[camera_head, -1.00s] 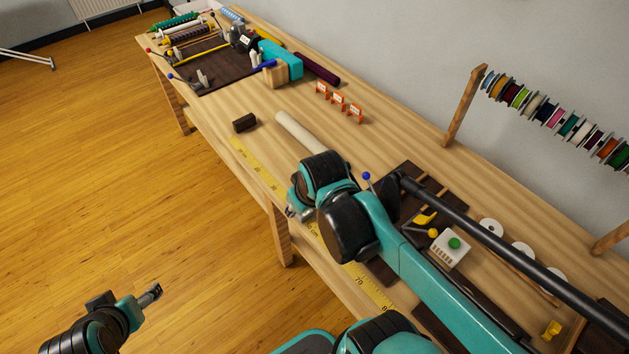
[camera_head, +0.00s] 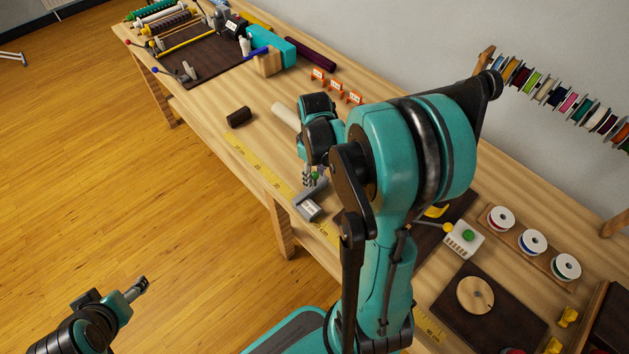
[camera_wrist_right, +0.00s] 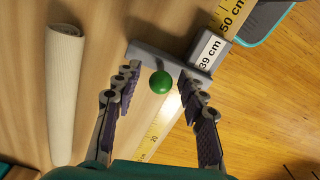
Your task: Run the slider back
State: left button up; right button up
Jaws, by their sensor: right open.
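The slider (camera_head: 308,209) is a grey piece across the yellow ruler (camera_head: 262,170) along the table's front edge. In the right wrist view the slider (camera_wrist_right: 150,58) has a green ball knob (camera_wrist_right: 160,82) and a label (camera_wrist_right: 211,52) reading 39 cm. My right gripper (camera_head: 311,183) is at the slider. In its wrist view the right gripper (camera_wrist_right: 159,75) is open, its fingers on either side of the knob with gaps. My left gripper (camera_head: 141,286) is out over the floor, away from the table; its finger gap is too small to judge.
A white roll (camera_head: 284,115) lies beside my right gripper, and a dark brown block (camera_head: 238,117) sits further left. Orange number stands (camera_head: 336,88) are behind. A control box with a green button (camera_head: 464,239) and a spool tray (camera_head: 532,242) lie to the right.

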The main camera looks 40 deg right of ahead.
jog(key=shift+f, duration=0.95)
grip_shut()
